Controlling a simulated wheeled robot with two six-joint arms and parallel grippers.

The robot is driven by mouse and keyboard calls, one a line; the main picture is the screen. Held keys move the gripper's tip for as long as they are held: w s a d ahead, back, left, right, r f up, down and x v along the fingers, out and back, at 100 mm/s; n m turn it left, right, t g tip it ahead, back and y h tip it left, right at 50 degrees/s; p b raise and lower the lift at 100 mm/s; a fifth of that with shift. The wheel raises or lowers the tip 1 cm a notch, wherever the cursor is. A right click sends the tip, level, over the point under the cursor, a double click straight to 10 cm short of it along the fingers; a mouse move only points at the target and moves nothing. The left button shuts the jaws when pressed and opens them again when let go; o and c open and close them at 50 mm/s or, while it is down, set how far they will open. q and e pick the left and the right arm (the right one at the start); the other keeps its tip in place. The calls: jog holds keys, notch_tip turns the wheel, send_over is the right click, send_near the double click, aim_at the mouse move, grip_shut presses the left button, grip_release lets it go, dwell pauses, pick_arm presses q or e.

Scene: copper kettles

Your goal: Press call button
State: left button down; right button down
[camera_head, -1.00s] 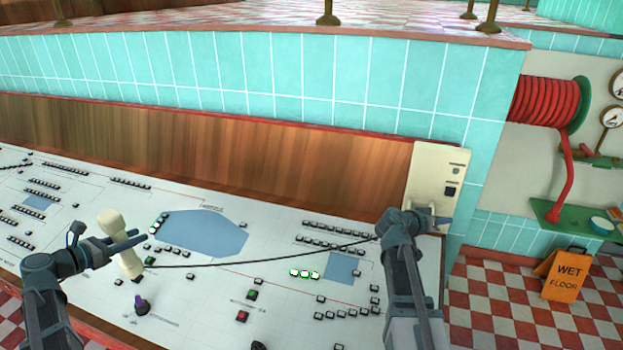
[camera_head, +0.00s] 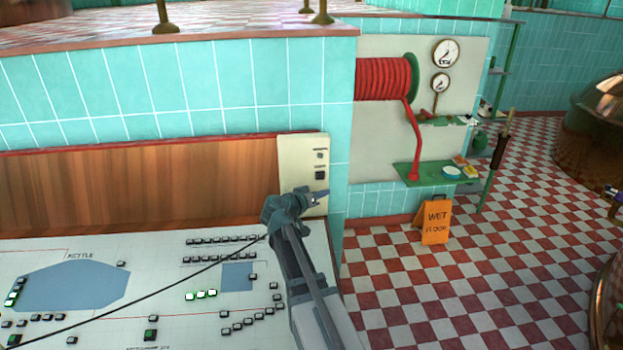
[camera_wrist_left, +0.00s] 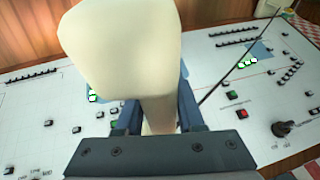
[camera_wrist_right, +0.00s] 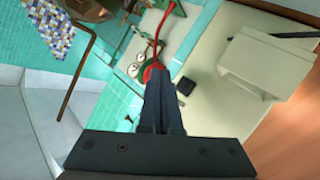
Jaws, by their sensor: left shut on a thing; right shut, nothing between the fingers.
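A cream wall panel (camera_head: 289,165) stands at the back right end of the console. It bears a dark square button (camera_head: 320,175) and a smaller dark fitting (camera_head: 320,155) above it; I cannot read any label. My right gripper (camera_head: 319,196) is shut and empty, in front of the panel's lower part and below the square button. In the right wrist view, its fingertips (camera_wrist_right: 162,80) are beside the panel (camera_wrist_right: 215,95), with a dark square (camera_wrist_right: 186,87) close to their right; contact cannot be told. My left gripper (camera_wrist_left: 157,105) is shut on a cream handset (camera_wrist_left: 120,50), seen only in the left wrist view.
A black cord (camera_head: 170,284) stretches across the white console (camera_head: 180,325) with its many small buttons. A red hose reel (camera_head: 385,78), a green shelf (camera_head: 425,173) and an orange wet-floor sign (camera_head: 436,222) are to the right. The checkered floor there is mostly open.

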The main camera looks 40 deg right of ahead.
jog(key=w+d, duration=0.3)
jog(key=w, duration=0.2)
jog(key=shift+w, duration=0.15)
jog(key=shift+w, duration=0.1)
dwell(1.8)
jog(key=shift+w+d, duration=0.15)
jog(key=shift+w, duration=0.1)
jog(key=shift+w+d, duration=0.2)
jog(key=shift+w, duration=0.15)
dwell(0.7)
dwell(0.3)
jog(key=shift+s+a, duration=0.4)
jog(key=shift+s, duration=0.3)
jog(key=shift+s, duration=0.1)
jog(key=s+a, duration=0.1)
jog(key=s, duration=0.1)
jog(key=s+a, duration=0.1)
jog(key=s, duration=0.1)
jog(key=shift+s+a, duration=0.1)
jog(key=shift+a, duration=0.1)
